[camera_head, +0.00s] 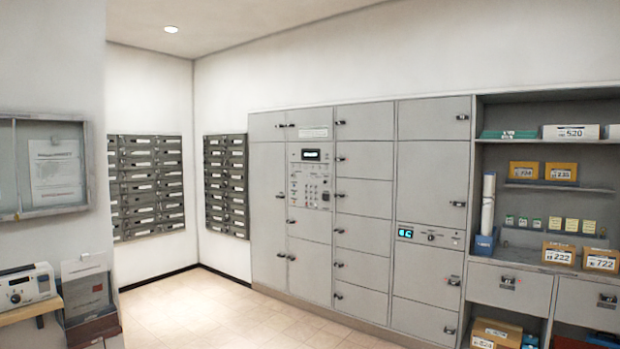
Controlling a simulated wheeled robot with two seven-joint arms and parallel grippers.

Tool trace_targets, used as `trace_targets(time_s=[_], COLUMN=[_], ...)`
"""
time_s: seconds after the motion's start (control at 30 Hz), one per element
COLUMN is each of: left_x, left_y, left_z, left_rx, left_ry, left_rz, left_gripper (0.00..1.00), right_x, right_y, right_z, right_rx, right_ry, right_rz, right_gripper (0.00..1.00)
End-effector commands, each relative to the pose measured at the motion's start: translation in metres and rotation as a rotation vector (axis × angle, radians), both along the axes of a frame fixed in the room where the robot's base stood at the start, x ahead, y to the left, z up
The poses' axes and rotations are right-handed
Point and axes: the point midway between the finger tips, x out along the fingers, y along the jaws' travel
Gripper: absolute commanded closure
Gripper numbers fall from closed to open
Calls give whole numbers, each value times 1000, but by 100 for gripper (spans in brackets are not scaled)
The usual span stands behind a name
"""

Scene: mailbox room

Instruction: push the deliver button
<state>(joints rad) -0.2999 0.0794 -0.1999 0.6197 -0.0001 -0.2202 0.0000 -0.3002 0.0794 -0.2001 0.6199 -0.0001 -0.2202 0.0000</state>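A control panel (311,178) with a small lit display, a keypad and several small buttons is set into the grey parcel locker wall (365,215). A second, narrower panel (430,236) with a glowing blue-green display and a few small controls sits lower and to the right on the same wall. The labels are too small to read, so I cannot tell which button is the deliver button. Neither of my grippers is in view.
Dark mailbox banks (146,185) hang in the corner. Tiled floor (225,315) lies open before the lockers. Shelves (555,186) with numbered parcels stand right. A white device (27,287) on a wooden ledge and a notice board (50,165) are at left.

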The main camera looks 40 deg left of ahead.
Motion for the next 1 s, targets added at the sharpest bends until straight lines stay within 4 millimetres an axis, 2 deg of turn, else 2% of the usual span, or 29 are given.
trace_targets(time_s=[0.03,0.3,1.0], left_x=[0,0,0], left_y=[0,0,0], left_z=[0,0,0], left_rx=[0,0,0], left_ry=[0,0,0], left_rz=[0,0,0], left_gripper=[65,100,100], right_x=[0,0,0], right_y=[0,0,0], right_z=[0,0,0], right_rx=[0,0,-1], right_ry=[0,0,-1], right_rz=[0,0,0], right_gripper=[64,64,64])
